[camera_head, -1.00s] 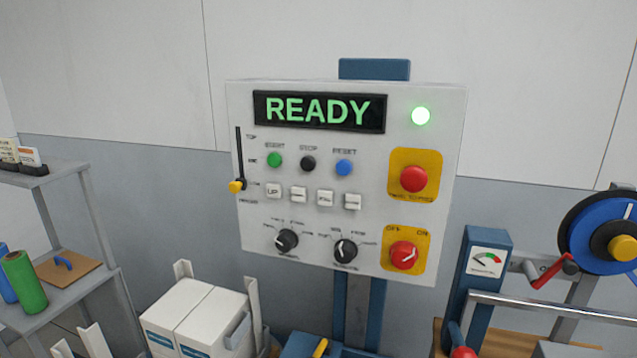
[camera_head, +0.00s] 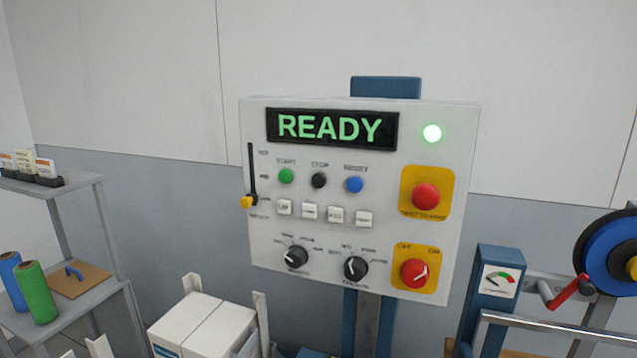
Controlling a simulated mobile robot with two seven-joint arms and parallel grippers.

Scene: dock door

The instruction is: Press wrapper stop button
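The wrapper control panel (camera_head: 385,225) is a white box on a blue post, and its display (camera_head: 331,129) reads READY in green. The black stop button (camera_head: 319,180) sits in the upper button row, between the green start button (camera_head: 286,176) and the blue reset button (camera_head: 354,184). A red mushroom button (camera_head: 425,197) on a yellow plate is at the panel's right. A green lamp (camera_head: 432,133) glows at the upper right. Neither of my grippers is in view.
White push buttons (camera_head: 310,211), dark knobs (camera_head: 356,268), a red rotary switch (camera_head: 414,273) and a yellow-tipped slider (camera_head: 247,202) share the panel. White boxes (camera_head: 205,325) stand below. A grey shelf (camera_head: 75,190) is at left; a gauge stand (camera_head: 497,290) and blue reel (camera_head: 615,250) are at right.

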